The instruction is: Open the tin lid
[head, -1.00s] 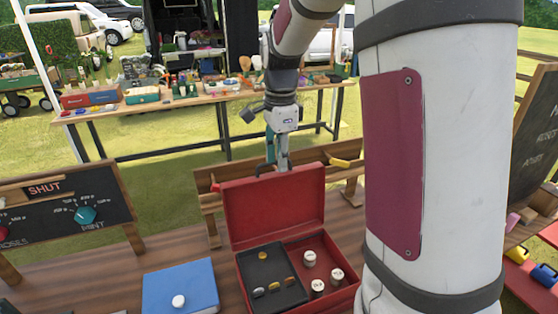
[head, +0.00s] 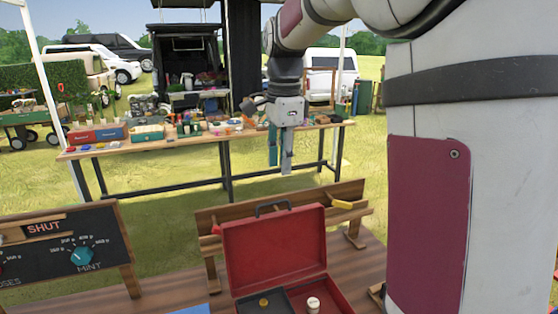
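The red tin (head: 236,310) stands on the wooden table with its lid (head: 275,250) up, open and leaning back. A dark handle (head: 272,208) is on the lid's top edge. Inside, a black tray (head: 281,303) with a gold piece (head: 263,302) and a white-topped jar (head: 313,304) show; the front of the tin is cut off by the picture's bottom edge. My gripper (head: 280,164) points down above the lid, apart from it. Its two fingers stand a little apart with nothing seen between them.
A wooden rack (head: 210,240) stands behind the tin, with a yellow item (head: 342,204) on its right. A blue object's edge (head: 190,311) shows at the bottom. A laden long table (head: 205,138) is farther back.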

